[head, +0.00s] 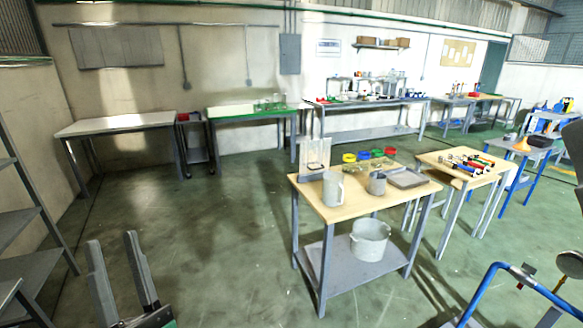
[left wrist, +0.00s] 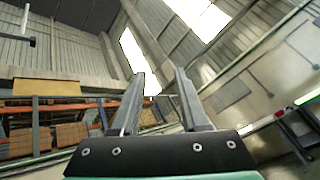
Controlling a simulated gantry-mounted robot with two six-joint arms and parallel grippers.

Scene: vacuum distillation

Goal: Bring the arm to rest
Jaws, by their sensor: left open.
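My left gripper (head: 114,252) shows at the bottom left of the head view, its two grey fingers pointing up and standing apart. It is open with nothing between the fingers, and it is clear of every table. In the left wrist view the same two fingers (left wrist: 163,85) point up toward the hall's high wall and bright windows, with empty air between them. My right gripper is not in the head view.
A wooden table (head: 345,208) with jugs, a tray and a bucket (head: 370,241) on its lower shelf stands right of centre. A grey shelf rack (head: 30,225) is at the left edge. A blue-framed cart (head: 487,287) is at the lower right. The green floor (head: 215,235) between is free.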

